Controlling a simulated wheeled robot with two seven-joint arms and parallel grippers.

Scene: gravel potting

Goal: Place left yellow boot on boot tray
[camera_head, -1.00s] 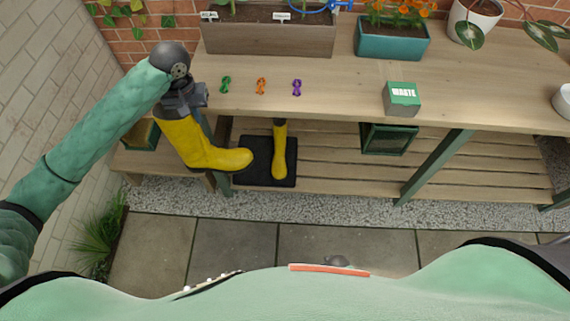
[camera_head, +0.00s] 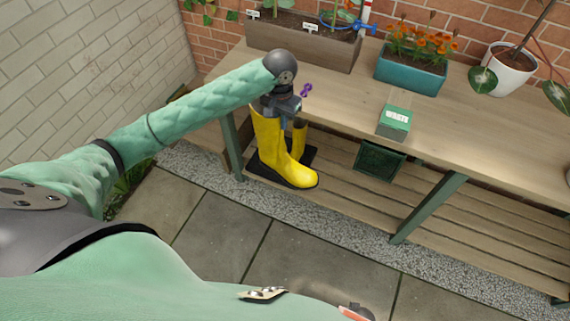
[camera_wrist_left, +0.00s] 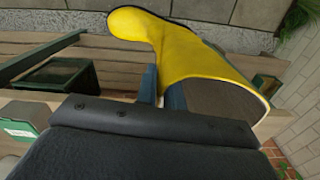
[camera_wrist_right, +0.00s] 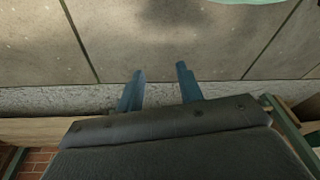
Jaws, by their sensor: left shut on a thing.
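A yellow boot (camera_head: 278,158) hangs upright from my left gripper (camera_head: 278,110), over the black boot tray (camera_head: 262,172) on the lower shelf. The gripper is shut on the boot's upper shaft; the boot also shows in the left wrist view (camera_wrist_left: 195,60). I cannot tell whether its sole touches the tray. A second yellow boot (camera_head: 299,138) stands on the tray behind it, mostly hidden. In the right wrist view my right gripper (camera_wrist_right: 160,85) is open and empty, above the paving and gravel strip.
The bench top (camera_head: 340,105) above carries a green waste box (camera_head: 395,121), a wooden planter (camera_head: 300,42) and a teal flower planter (camera_head: 410,72). A dark green crate (camera_head: 379,161) is right of the boots. The slatted shelf further right is clear.

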